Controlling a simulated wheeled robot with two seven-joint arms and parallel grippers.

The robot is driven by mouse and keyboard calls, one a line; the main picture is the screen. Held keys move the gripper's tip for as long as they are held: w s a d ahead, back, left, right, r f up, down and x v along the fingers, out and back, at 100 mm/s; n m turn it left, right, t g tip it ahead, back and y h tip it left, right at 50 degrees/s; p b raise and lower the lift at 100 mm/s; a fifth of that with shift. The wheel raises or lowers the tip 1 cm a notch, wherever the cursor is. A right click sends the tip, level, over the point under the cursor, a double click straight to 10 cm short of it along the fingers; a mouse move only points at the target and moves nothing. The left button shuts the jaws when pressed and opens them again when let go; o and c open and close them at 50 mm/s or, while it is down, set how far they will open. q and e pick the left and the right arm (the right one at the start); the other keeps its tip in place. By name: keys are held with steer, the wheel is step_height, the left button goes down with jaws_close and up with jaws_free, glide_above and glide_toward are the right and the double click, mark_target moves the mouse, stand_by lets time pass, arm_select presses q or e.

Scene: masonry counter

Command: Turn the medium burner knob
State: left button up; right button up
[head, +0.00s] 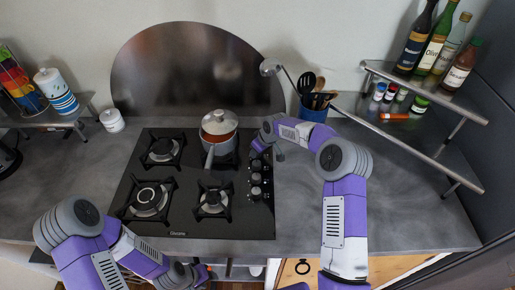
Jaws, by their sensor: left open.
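The black gas cooktop (190,226) is set in the counter. A column of dark round knobs (256,178) with pale rims runs along its right side. I cannot tell from markings which is the medium burner knob. My right arm reaches over from the right, and its wrist end (266,135) is above the top of the knob column, hiding what is beneath. The right fingers are too small and covered to make out. My left gripper (203,272) is low, in front of the counter's front edge, well away from the knobs. It is open.
A lidded pot (219,124) stands on the back right burner, its handle toward the front. A blue utensil holder (313,114) stands behind my right arm. A corner shelf (420,125) with bottles and jars is at right. A white canister (112,120) is at left.

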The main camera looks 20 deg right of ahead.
steer(key=n+y, duration=0.1)
steer(key=n, duration=0.1)
steer(key=shift+d+n+g, duration=0.1)
steer(key=shift+n+g, duration=0.3)
steer(key=n+g, duration=0.1)
steer(key=n, duration=0.3)
steer(key=shift+w+n+y, duration=0.15)
steer(key=shift+n+y, duration=0.15)
steer(key=shift+y, duration=0.1)
steer(key=shift+w+n+g, duration=0.1)
steer(key=shift+n+g, duration=0.9)
steer(key=shift+n, duration=1)
steer(key=shift+d+n, duration=0.1)
steer(key=shift+n, duration=0.2)
steer(key=o, duration=1)
